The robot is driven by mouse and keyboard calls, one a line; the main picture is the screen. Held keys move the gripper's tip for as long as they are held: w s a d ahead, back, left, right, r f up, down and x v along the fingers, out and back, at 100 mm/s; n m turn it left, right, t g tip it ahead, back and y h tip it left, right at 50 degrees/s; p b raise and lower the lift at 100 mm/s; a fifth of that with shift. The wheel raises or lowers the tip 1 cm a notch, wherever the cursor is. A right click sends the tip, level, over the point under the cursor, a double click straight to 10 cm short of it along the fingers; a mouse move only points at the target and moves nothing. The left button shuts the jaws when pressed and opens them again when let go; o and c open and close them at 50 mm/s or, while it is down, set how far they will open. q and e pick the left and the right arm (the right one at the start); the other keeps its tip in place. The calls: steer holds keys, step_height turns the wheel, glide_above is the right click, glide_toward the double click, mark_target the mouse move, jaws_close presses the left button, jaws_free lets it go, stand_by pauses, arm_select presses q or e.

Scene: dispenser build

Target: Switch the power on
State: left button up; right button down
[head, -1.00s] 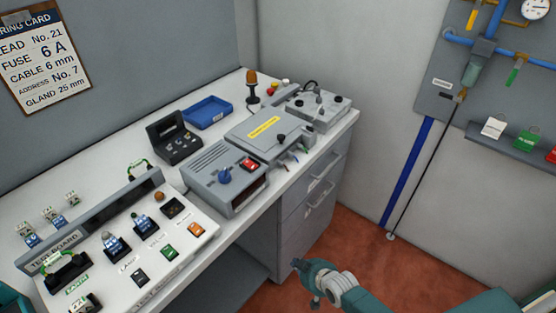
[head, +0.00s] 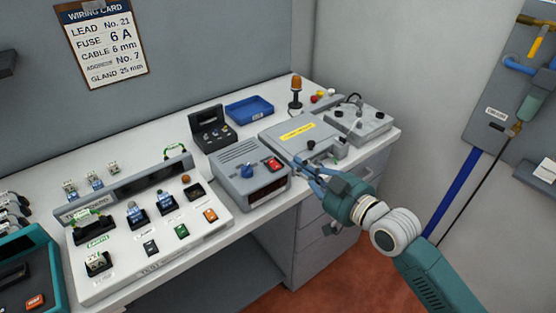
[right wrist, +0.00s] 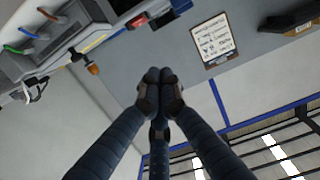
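The grey power unit (head: 250,178) stands on the bench in the head view. My right gripper (head: 303,166) is just right of the unit, beside the grey box with a yellow label (head: 297,131). In the right wrist view its fingers (right wrist: 160,76) meet at the tips with nothing seen between them. A red switch (right wrist: 138,21) shows ahead of them near the top, apart from the fingertips. Which way the switch is set cannot be told. My left gripper is out of view.
The white test board (head: 150,265) lies left of the unit, with several plugs and coloured switches. A black case (head: 212,135), a blue tray (head: 250,110) and an amber beacon (head: 296,88) stand behind. A drawer cabinet (head: 318,232) is under the bench.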

steer(key=p, duration=0.2)
glide_above(275, 167)
steer(key=shift+s+d+f, duration=0.3)
steer(key=shift+s+f, duration=0.1)
steer(key=shift+f, duration=0.05)
steer(key=f, duration=0.3)
steer(key=shift+w+a+f, duration=0.2)
steer(key=shift+w+a, duration=0.05)
steer(key=shift+w, duration=0.15)
steer(key=shift+f, duration=0.5)
